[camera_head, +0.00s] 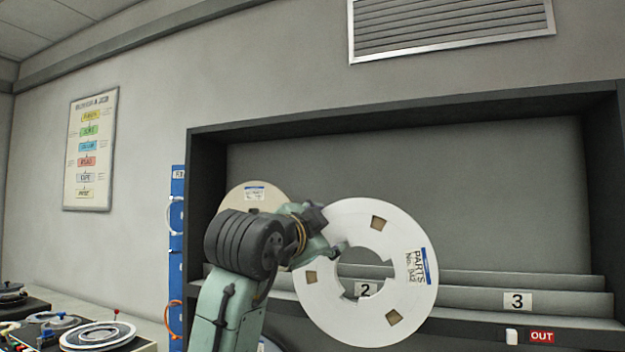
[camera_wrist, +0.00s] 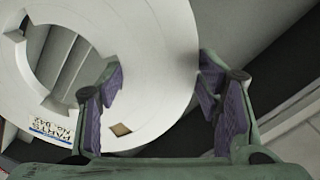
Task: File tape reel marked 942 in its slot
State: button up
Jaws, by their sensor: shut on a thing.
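The white tape reel (camera_head: 328,312) has a label reading PARTS No. 942. My gripper (camera_head: 335,247) is shut on the left part of its ring, and the reel is upright, facing the camera. In the wrist view the reel (camera_wrist: 160,50) lies between the purple-padded fingers of my gripper (camera_wrist: 155,82). A dark-framed shelf (camera_head: 400,106) stands behind, with stepped ledges (camera_head: 560,282). The number 2 plate (camera_head: 365,289) shows through the reel's centre hole, and the number 3 plate (camera_head: 517,301) is to the right. Whether the reel touches the ledges, I cannot tell.
A beige reel (camera_head: 240,192) stands at the shelf's left, partly behind my arm. A blue rack (camera_head: 176,215) stands left of the shelf. A red OUT sign (camera_head: 541,337) is at lower right. A counter at lower left bears another reel (camera_head: 97,335). The shelf's right side looks empty.

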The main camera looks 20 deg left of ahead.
jog(key=s+d+f, duration=0.1)
jog(key=d+f, duration=0.6)
jog(key=f, duration=2.1)
jog(key=d+f, duration=0.7)
jog(key=f, duration=2.1)
jog(key=s+d+f, duration=0.1)
jog(key=d+f, duration=0.7)
jog(key=f, duration=2)
jog(key=shift+s+y, duration=0.3)
jog(key=shift+s+f, duration=0.1)
jog(key=shift+f, duration=0.05)
jog(key=shift+w+a, duration=0.1)
jog(key=shift+w, duration=0.15)
